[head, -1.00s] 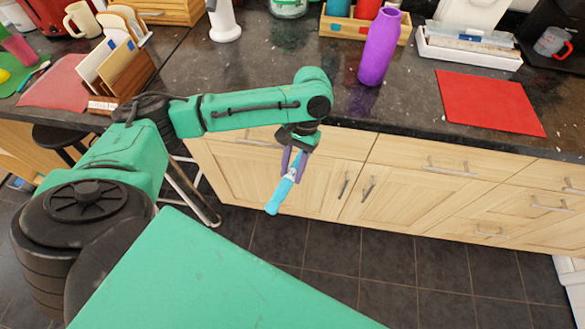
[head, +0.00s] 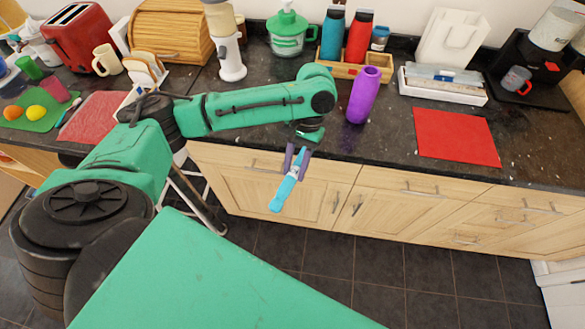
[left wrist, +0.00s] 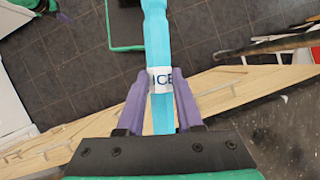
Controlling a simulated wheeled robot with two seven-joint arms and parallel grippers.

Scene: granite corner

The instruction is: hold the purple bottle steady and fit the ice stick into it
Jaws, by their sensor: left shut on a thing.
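The purple bottle (head: 363,97) stands upright on the dark counter near its front edge, right of my left gripper. My left gripper (head: 297,162) is in front of the counter, over the drawer fronts, and is shut on the light-blue ice stick (head: 285,192). The stick hangs tilted, its lower end down and to the left in the head view. In the left wrist view the ice stick (left wrist: 157,45) runs between the purple fingers (left wrist: 160,95), with a white "ICE" label at the grip. The bottle is not in the wrist view.
A red mat (head: 456,137) lies right of the bottle, with bare counter between. Behind the bottle, a wooden caddy (head: 345,70) holds a teal and a red bottle. A white tray (head: 442,92) stands behind the mat. A white and grey grinder (head: 228,58) stands back left.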

